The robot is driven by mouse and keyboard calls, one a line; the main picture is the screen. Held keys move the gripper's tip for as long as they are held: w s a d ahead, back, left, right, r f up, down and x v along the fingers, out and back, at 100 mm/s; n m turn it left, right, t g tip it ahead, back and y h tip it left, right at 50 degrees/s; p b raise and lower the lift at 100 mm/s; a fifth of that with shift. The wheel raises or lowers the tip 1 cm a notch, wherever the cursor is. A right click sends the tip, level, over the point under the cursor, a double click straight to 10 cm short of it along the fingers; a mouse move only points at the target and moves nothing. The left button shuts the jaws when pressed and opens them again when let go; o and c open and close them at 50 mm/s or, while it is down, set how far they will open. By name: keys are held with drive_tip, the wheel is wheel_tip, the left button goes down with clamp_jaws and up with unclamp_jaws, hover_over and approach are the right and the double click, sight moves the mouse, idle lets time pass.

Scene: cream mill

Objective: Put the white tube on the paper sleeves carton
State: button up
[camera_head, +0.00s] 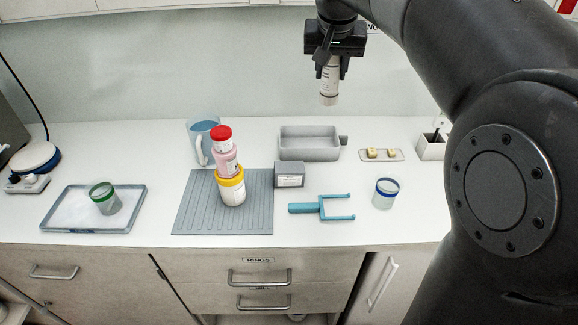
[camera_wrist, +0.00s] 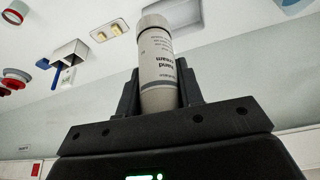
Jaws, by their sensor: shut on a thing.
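The white tube (camera_head: 329,86) hangs upright, cap end down, from my gripper (camera_head: 328,62), high above the back of the counter.
Left of the box, stacked jars (camera_head: 231,190) stand on the ribbed mat (camera_head: 190,215), with a blue jug (camera_head: 205,130) behind. A grey bin (camera_head: 309,150) stands behind the box.

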drive_tip(key=d, duration=0.3)
hover_over(289, 165)
wheel_tip(289, 165, down, 18)
drive_tip(key=shift+s+f, duration=0.1)
drive_tip(key=shift+f, duration=2)
drive_tip(key=o, duration=1)
drive_tip(key=shift+c, duration=0.2)
